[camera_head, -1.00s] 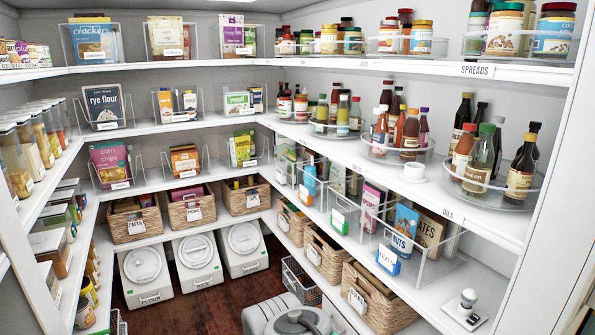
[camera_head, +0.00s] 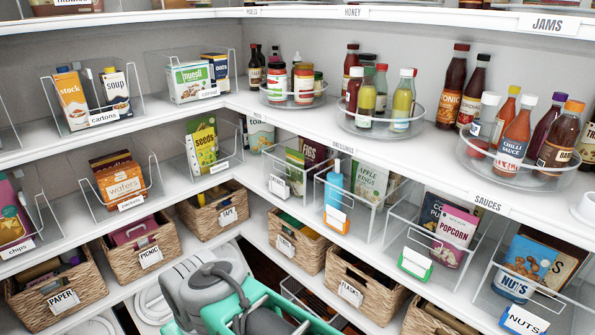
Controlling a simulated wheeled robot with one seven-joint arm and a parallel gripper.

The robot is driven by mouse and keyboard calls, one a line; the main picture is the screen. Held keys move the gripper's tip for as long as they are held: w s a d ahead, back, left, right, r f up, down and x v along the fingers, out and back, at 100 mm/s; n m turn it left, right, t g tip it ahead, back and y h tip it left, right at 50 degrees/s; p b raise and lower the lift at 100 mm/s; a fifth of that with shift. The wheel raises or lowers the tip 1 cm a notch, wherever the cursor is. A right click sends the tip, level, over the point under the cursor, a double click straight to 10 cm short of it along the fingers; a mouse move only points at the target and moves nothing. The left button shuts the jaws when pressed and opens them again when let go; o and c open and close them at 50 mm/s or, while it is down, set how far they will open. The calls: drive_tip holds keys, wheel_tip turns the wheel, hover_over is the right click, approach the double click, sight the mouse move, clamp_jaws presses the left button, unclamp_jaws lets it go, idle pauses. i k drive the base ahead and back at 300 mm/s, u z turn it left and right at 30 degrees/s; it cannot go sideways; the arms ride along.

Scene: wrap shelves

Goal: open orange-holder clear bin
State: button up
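The clear bin (camera_head: 319,196) with the orange label holder (camera_head: 336,219) stands on the middle shelf of the right-hand run, right of the corner. Its holder is on the front, at the shelf edge. Grey and teal parts of my own body fill the bottom of the head view, below and left of the bin. My gripper's fingers do not show.
A clear bin with a white holder (camera_head: 278,186) stands to the left. Bins with a green holder (camera_head: 415,264) and a blue holder (camera_head: 523,322) stand to the right. Wicker baskets (camera_head: 362,287) are below, and sauce bottles on turntables (camera_head: 374,126) are above.

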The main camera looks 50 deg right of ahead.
sight(374, 187)
drive_tip(key=i, duration=0.95)
drive_tip(key=z, duration=0.3)
